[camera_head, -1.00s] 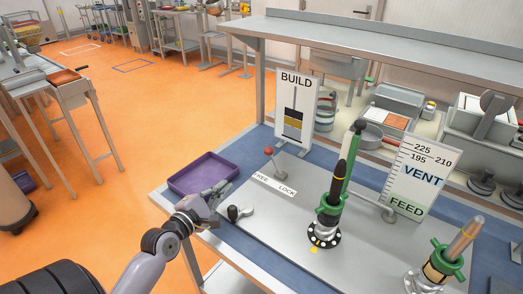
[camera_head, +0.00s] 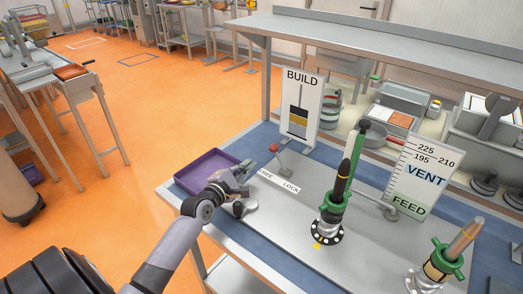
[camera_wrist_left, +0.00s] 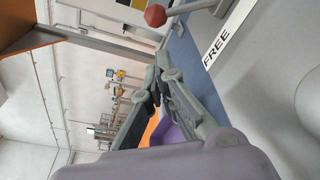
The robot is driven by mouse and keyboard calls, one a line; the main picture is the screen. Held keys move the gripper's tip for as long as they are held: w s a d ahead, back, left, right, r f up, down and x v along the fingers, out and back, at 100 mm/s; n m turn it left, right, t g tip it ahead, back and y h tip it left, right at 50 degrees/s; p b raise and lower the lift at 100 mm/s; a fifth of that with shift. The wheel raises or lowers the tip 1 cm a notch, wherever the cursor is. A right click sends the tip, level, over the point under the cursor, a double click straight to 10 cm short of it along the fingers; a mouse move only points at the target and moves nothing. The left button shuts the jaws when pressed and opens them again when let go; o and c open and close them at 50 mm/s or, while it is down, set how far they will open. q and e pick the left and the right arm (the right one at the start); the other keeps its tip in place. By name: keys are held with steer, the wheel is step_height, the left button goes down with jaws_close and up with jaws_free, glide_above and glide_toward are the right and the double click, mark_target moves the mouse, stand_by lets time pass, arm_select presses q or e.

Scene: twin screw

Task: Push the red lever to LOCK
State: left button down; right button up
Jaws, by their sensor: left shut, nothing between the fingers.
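The red lever, a grey rod with a red ball knob (camera_head: 274,148), stands on the plate behind the white FREE / LOCK strip (camera_head: 278,182). It tilts a little to the left, toward the FREE end. In the left wrist view its red knob (camera_wrist_left: 155,15) shows at the top, near the FREE label (camera_wrist_left: 217,45). My left gripper (camera_head: 246,165) is shut and empty, to the left of the lever and apart from it. In the left wrist view its fingertips (camera_wrist_left: 153,85) meet. My right gripper is out of view.
A purple tray (camera_head: 182,182) lies left, behind my left gripper. A black-knobbed crank (camera_head: 238,208) sits just below the gripper. The BUILD sign (camera_head: 301,105) stands behind the lever. Green-collared fixtures (camera_head: 330,215) and the VENT / FEED board (camera_head: 422,175) stand to the right.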

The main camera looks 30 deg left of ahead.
mark_target(279, 159)
arm_select(q)
steer(key=w, duration=0.6)
steer(key=w+f, duration=0.1)
steer(key=w, duration=0.2)
steer(key=shift+w+a, duration=0.25)
steer(key=shift+a, duration=0.1)
steer(key=shift+w, duration=0.1)
